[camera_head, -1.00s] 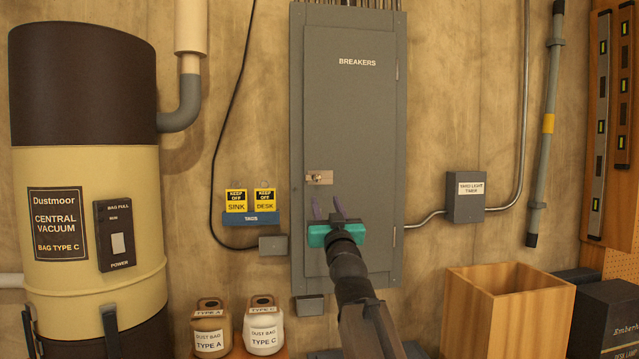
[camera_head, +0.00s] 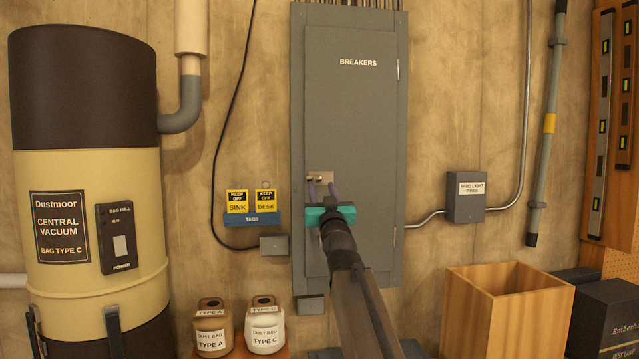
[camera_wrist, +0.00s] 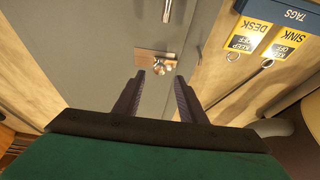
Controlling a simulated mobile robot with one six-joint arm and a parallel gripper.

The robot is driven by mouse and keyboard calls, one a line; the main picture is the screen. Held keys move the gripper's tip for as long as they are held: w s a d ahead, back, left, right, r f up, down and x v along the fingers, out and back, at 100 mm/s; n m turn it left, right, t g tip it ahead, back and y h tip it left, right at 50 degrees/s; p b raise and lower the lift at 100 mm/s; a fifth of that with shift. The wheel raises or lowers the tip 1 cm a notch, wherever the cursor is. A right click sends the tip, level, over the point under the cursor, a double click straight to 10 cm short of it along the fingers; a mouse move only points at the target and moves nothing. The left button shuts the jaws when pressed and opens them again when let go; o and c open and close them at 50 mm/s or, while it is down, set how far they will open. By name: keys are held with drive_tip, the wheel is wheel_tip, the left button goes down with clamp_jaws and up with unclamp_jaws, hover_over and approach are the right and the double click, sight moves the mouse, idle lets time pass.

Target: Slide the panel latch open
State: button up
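The grey breaker panel (camera_head: 355,120) hangs on the wall with its door shut, marked BREAKERS. Its small brass-coloured latch (camera_head: 319,179) sits at the door's left edge, and it also shows in the wrist view (camera_wrist: 155,64) as a plate with round knobs. My gripper (camera_head: 320,186) is just below the latch in the head view, its purple fingers pointing at it. In the wrist view my gripper (camera_wrist: 160,80) has its two fingers apart with nothing between them, and the latch knobs lie just beyond the fingertips. I cannot tell whether the fingers touch the latch.
Yellow KEEP OFF tags (camera_head: 250,201) hang on a blue TAGS rack left of the panel. A grey timer box (camera_head: 466,197) and conduit are to the right. A wooden bin (camera_head: 508,310) stands lower right, and dust bag jars (camera_head: 265,326) lower left.

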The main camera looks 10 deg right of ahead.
sight(318, 180)
drive_tip(key=shift+p+x, duration=0.3)
drive_tip(key=shift+x, duration=1.95)
clamp_jaws()
